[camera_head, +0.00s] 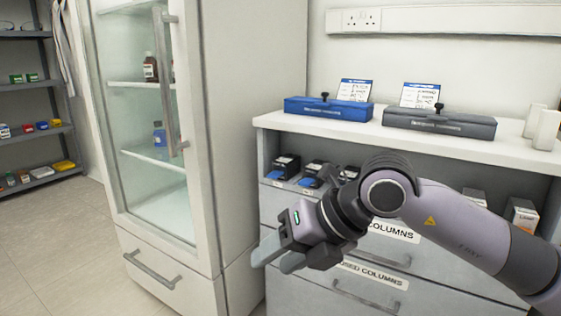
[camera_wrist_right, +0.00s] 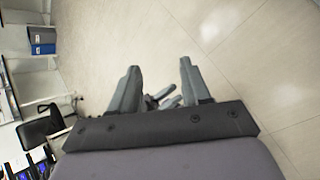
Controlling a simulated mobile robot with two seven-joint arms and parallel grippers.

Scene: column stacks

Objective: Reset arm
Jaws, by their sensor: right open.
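My right arm reaches in from the right in the head view. Its gripper (camera_head: 279,257) hangs in front of the drawer cabinet (camera_head: 275,206), fingers pointing left and slightly down. The right wrist view shows its two fingers (camera_wrist_right: 158,66) spread apart with nothing gripped between them. Floor and a small grey shape, too unclear to name, lie beyond them. My left gripper is in neither view. The arm hides part of the cabinet shelf and drawer fronts.
A glass-door fridge (camera_head: 201,136) stands left of the cabinet. A blue case (camera_head: 328,108) and a grey case (camera_head: 438,122) sit on the counter. The right wrist view shows a black chair (camera_wrist_right: 42,128) and open floor.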

